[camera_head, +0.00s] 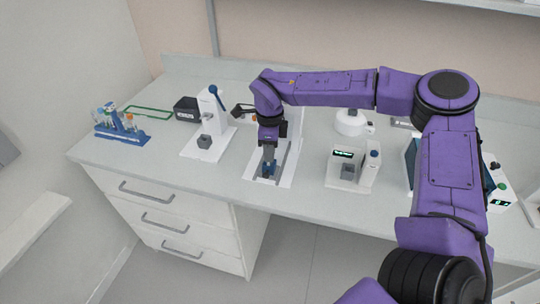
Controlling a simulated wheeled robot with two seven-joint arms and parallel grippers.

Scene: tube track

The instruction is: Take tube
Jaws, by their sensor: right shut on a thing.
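My right gripper (268,165) points down over a white device (258,197) in the middle of the bench. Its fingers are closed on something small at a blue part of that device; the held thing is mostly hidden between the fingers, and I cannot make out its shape. A blue rack (124,138) with several tubes (112,118) stands at the far left of the bench. My left gripper does not show.
A white stand with a blue lever (206,140) and a black box (187,108) are left of my gripper. A white device with a display (345,172) stands to the right. A green frame (148,112) lies behind the rack. Bench (310,190) front is mostly clear.

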